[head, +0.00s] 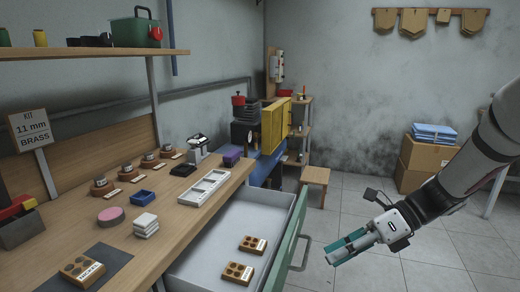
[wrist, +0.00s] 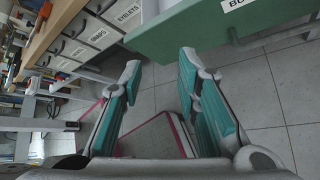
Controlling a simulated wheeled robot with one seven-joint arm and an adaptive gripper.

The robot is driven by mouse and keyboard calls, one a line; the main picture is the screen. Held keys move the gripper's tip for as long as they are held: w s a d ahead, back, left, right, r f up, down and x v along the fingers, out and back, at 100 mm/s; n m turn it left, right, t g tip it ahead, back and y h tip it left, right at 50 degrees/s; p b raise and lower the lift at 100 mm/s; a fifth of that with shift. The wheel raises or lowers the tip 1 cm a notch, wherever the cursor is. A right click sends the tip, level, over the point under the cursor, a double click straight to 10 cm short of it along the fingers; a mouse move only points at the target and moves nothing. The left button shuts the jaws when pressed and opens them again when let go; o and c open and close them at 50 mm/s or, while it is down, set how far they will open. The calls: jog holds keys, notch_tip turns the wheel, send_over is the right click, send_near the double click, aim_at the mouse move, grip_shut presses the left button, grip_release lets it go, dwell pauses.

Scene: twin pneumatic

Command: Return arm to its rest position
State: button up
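My gripper (head: 345,247) hangs in the air to the right of the open drawer in the head view, clear of its green front. In the wrist view my gripper (wrist: 160,75) has its two teal-padded fingers spread apart, with only floor and a pink-edged flat thing showing between and below them. It holds nothing. My arm comes in from the right edge of the head view, reaching down and left.
The open drawer (head: 215,238) holds two labelled wooden blocks (head: 252,244). Its green front (head: 288,240) with a handle stands close to my gripper. The workbench (head: 150,235) carries a nickel-labelled block (head: 80,270) and a white tray (head: 203,188). A stool (head: 315,176) and cardboard boxes (head: 425,155) stand behind.

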jog(key=s+a+r+n+g+h, duration=0.1)
jog(key=s+r+n+h, duration=0.2)
jog(key=s+n, duration=0.45)
jog(key=s+a+r+n+h, duration=0.1)
jog(key=s+r+n+h, duration=0.3)
jog(key=s+n, duration=0.35)
jog(key=s+d+n+t+h, duration=0.2)
jog(key=s+d+n+h, duration=0.3)
jog(key=s+n, duration=0.65)
notch_tip(320, 180, up, 21)
jog(key=t+p, duration=0.3)
jog(key=p, duration=1.5)
jog(key=shift+s+a+t+p, duration=0.15)
jog(key=shift+s+t+p, duration=0.2)
jog(key=shift+t, duration=0.05)
jog(key=shift+f, duration=0.1)
